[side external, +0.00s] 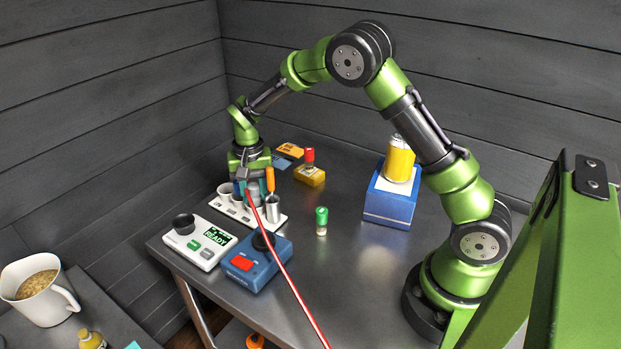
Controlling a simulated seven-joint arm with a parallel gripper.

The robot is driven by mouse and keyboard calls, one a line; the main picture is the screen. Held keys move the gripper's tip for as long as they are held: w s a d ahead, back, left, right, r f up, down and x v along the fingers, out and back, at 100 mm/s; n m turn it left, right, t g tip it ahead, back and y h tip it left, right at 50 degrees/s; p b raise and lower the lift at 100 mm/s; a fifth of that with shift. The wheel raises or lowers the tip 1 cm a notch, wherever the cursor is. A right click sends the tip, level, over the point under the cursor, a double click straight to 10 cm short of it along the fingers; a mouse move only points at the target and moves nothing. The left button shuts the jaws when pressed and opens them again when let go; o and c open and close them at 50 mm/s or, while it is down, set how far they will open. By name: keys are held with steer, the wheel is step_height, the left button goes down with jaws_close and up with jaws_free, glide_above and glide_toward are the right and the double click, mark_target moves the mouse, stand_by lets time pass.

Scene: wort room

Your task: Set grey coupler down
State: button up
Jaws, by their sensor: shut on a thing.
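My gripper (251,184) points down over the white rack (262,226) at the table's left side. It is shut on the grey coupler (254,198), which is small here and partly hidden by the fingers and a red rod. The coupler is at or just above the rack, among its metal cups (225,191). I cannot tell whether it touches the rack or a cup.
An orange-handled tool (270,180) stands beside my gripper in a metal cup (272,208). A red rod (288,275) crosses the foreground. A white device (200,240), blue device (254,265) and green-capped vial (321,222) are nearby.

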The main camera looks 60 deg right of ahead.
mark_target(253, 184)
steer(key=shift+f, duration=0.5)
steer(key=o, duration=1)
steer(key=shift+f, duration=0.1)
steer(key=shift+o, duration=0.2)
steer(key=shift+s+d, duration=0.1)
steer(key=shift+d, duration=0.15)
steer(key=s+a+r+n+t, duration=0.1)
steer(key=s+r, duration=0.1)
steer(key=r, duration=0.7)
steer(key=s+r+t, duration=0.1)
steer(key=s+r, duration=0.2)
steer(key=r, duration=0.7)
steer(key=s+a+r+n+t+y, duration=0.1)
steer(key=s+n+t, duration=0.1)
steer(key=s, duration=0.7)
steer(key=s+a+r+n+t+y, duration=0.1)
steer(key=s+a+n+t, duration=0.1)
steer(key=s, duration=0.7)
steer(key=shift+s+a+r+t, duration=0.2)
steer(key=shift+s+a+t, duration=0.15)
steer(key=shift+t, duration=0.25)
